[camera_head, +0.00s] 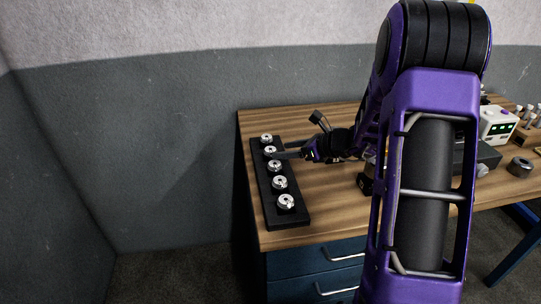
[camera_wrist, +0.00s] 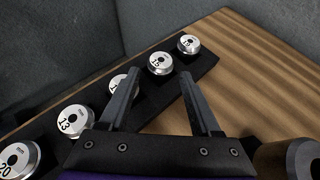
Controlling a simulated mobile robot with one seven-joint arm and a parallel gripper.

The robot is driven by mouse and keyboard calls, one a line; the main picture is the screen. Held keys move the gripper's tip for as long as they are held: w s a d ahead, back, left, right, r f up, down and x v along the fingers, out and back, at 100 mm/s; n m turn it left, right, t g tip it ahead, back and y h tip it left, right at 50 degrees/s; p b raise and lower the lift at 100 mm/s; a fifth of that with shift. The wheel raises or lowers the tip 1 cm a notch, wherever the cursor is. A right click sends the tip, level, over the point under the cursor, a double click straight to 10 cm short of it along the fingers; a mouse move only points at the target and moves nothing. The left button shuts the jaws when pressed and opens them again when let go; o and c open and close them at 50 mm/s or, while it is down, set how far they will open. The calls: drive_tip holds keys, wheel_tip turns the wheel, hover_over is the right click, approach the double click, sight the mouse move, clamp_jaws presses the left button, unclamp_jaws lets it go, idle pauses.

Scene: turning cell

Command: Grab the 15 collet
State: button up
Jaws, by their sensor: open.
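The collet that appears to be marked 15 (camera_wrist: 160,63) is a shiny silver ring standing in the black rack (camera_head: 297,216), second from the far end in the head view (camera_head: 270,149). In the wrist view it shows just beyond and between the two fingertips of my gripper (camera_wrist: 160,74). The fingers are apart and hold nothing. In the head view my gripper (camera_head: 283,155) reaches in from the right over the rack, close to this collet. Whether the fingers touch it cannot be told.
Other collets share the rack: 20 (camera_wrist: 17,160), 13 (camera_wrist: 74,121), one half hidden by the left finger (camera_wrist: 118,84), and one at the right end (camera_wrist: 188,43). Bare wooden table (camera_head: 322,187) lies right of the rack. A white device (camera_head: 497,124) stands farther right.

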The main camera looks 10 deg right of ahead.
sight(273, 150)
drive_tip(key=x, duration=0.5)
drive_tip(key=shift+r, duration=0.25)
clamp_jaws()
